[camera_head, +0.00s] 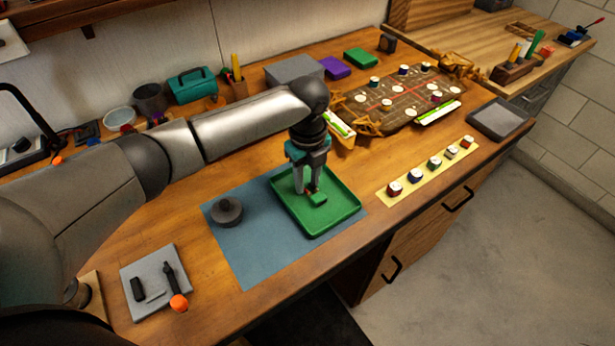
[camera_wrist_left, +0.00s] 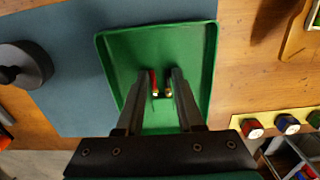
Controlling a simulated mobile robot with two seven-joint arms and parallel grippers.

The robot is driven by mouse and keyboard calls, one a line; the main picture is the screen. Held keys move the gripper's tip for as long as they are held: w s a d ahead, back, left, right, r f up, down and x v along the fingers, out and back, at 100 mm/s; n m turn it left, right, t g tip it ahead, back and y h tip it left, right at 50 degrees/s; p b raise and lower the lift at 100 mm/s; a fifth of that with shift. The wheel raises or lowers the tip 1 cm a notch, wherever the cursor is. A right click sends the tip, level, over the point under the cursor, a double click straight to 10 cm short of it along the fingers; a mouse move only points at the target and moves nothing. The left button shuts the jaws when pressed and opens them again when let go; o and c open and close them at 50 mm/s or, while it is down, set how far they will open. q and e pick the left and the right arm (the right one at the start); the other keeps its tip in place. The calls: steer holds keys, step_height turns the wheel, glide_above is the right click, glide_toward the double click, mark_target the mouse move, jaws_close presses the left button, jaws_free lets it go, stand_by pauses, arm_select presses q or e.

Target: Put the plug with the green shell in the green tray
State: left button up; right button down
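The green tray (camera_head: 347,213) lies on a blue-grey mat and also shows in the left wrist view (camera_wrist_left: 108,62). A small plug with a green shell (camera_head: 318,199) is inside the tray, low at my fingertips. My left gripper (camera_head: 307,188) points down into the tray. In the left wrist view, its fingers (camera_wrist_left: 163,76) stand a little apart, with small red and gold plug parts between or beside the tips. The green shell blends with the tray there. I cannot tell whether the fingers touch it. My right gripper is out of view.
A dark round weight (camera_head: 227,211) sits on the blue-grey mat (camera_head: 262,262), left of the tray. A yellow strip (camera_head: 416,184) with several coloured pots lies to the right. A grey plate (camera_head: 140,268) with small tools is at front left.

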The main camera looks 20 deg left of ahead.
mark_target(308, 186)
arm_select(q)
steer(key=o, duration=0.4)
steer(key=shift+c, duration=0.2)
steer(key=shift+r, duration=0.2)
step_height(308, 186, up, 12)
steer(key=p, duration=0.1)
steer(key=shift+p, duration=0.35)
